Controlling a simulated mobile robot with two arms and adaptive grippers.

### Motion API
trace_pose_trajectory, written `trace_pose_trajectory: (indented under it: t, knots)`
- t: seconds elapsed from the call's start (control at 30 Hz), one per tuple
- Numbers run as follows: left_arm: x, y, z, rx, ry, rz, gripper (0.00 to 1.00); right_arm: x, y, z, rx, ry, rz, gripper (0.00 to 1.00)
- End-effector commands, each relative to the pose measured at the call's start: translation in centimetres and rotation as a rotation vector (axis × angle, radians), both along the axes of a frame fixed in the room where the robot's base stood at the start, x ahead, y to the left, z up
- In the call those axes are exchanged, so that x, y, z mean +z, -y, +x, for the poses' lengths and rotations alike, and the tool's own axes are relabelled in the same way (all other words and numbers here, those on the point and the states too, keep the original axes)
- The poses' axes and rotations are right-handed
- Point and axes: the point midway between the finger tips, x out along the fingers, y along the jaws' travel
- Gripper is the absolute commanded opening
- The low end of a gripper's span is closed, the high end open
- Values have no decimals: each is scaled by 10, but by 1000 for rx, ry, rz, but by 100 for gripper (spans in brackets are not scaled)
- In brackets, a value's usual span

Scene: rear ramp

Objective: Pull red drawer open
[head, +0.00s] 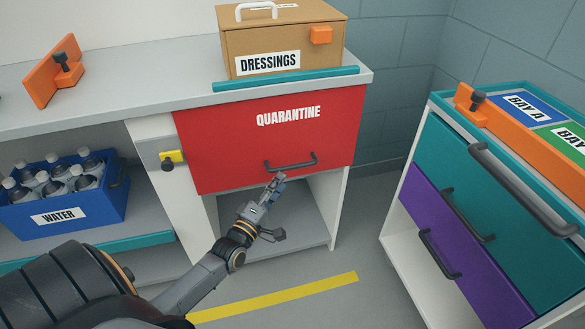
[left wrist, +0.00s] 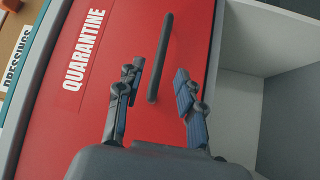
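The red drawer (head: 235,140), marked QUARANTINE, sits under the grey counter and looks closed. Its dark bar handle (head: 292,164) runs along the lower right of its front. My left gripper (head: 277,182) is just below the handle in the head view. In the left wrist view the left gripper (left wrist: 158,85) has its two fingers spread apart, with the handle (left wrist: 160,60) ahead and between them, nearer the left finger. I cannot tell whether a finger touches the handle. The red front (left wrist: 120,70) fills the middle of that view. My right gripper is not in view.
A DRESSINGS box (head: 282,40) stands on the counter (head: 150,84). A yellow latch-like piece (head: 171,159) is left of the drawer. A blue WATER crate (head: 100,208) sits on the left shelf. A teal and purple cart (head: 470,190) stands at right. An open shelf space (head: 305,215) lies below the drawer.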

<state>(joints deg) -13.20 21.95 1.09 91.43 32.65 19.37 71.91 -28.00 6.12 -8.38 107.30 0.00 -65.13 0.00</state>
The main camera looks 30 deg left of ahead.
Motion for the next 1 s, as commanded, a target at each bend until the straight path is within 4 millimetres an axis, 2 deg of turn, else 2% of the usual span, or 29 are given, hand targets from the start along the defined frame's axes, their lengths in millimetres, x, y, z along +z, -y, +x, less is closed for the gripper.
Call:
trace_pose_trajectory:
  t: [0.1,0.33,0.5,0.8,0.83,0.87,1.0]
  knots:
    - [3,-2,27,0,3,-1,37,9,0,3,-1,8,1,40]
    - [7,-4,62,1,1,0,37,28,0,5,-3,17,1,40]
    - [8,-5,74,-1,-2,1,37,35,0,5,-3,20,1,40]
    - [9,-5,76,-1,-2,1,37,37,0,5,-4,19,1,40]
    - [9,-5,76,-1,-2,1,35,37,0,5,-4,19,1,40]
    - [9,-5,76,-1,-2,1,29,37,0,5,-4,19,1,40]
    - [9,-5,76,0,-2,1,1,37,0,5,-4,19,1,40]
